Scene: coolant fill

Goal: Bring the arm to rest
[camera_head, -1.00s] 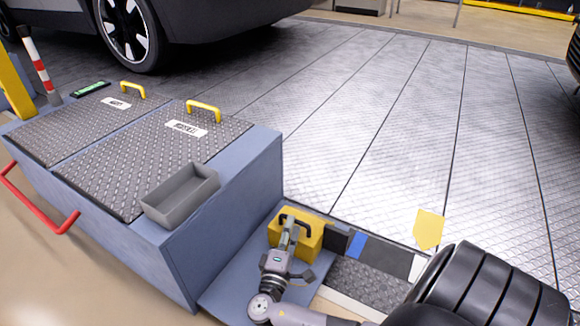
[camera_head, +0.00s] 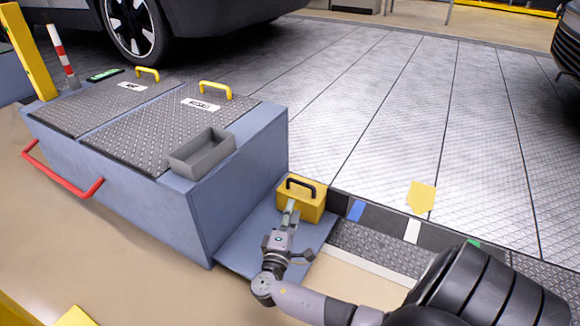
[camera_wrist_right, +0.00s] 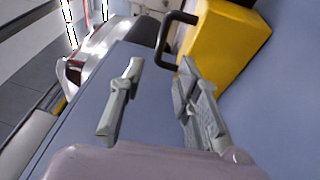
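My right gripper (camera_head: 287,216) is in front of a yellow box with a black handle (camera_head: 301,204), over a low blue-grey platform. In the right wrist view the two fingers of the gripper (camera_wrist_right: 155,95) stand apart with nothing between them. The yellow box (camera_wrist_right: 225,42) and its black handle lie beyond the fingertips there, apart from them. My left gripper is not in any view.
A blue-grey cabinet (camera_head: 235,165) with tread-plate lids, yellow handles and a red rail (camera_head: 62,178) stands at the left. An open grey tray (camera_head: 203,153) sits on its top edge. A car (camera_head: 190,25) stands behind.

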